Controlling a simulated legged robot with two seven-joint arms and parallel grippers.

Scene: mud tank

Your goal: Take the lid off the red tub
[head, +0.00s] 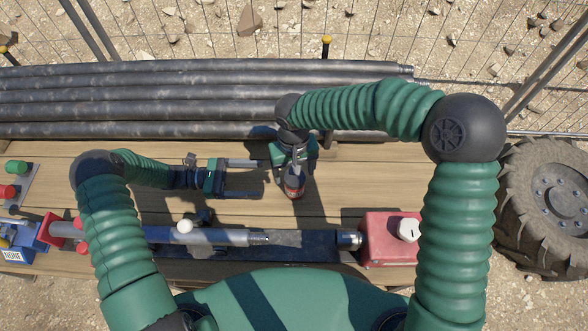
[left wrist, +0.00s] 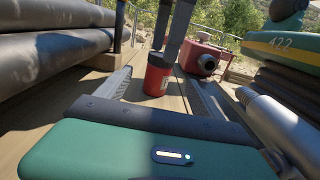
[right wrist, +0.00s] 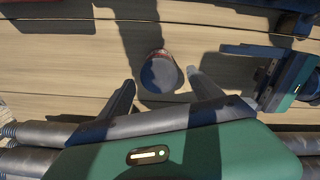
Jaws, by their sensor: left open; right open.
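The red tub (head: 294,189) stands upright on the wooden boards. In the left wrist view the tub (left wrist: 156,80) shows a red body with a pale label and a dark top. Its round lid (right wrist: 160,75) shows from above in the right wrist view, dark and shaded. My right gripper (head: 295,174) points down over the tub, open, with its fingers (right wrist: 161,79) on either side near the lid; I cannot tell whether they touch it. My left gripper (head: 263,178) is open and level, left of the tub, its fingers pointing towards it, apart from it.
Dark pipes (head: 200,95) lie stacked behind the boards. A red box with a white knob (head: 378,245) stands at the front right. A pale metal tube (head: 210,236) runs along the front. A blue box (head: 18,254) sits at far left. A big tyre (head: 548,195) is at right.

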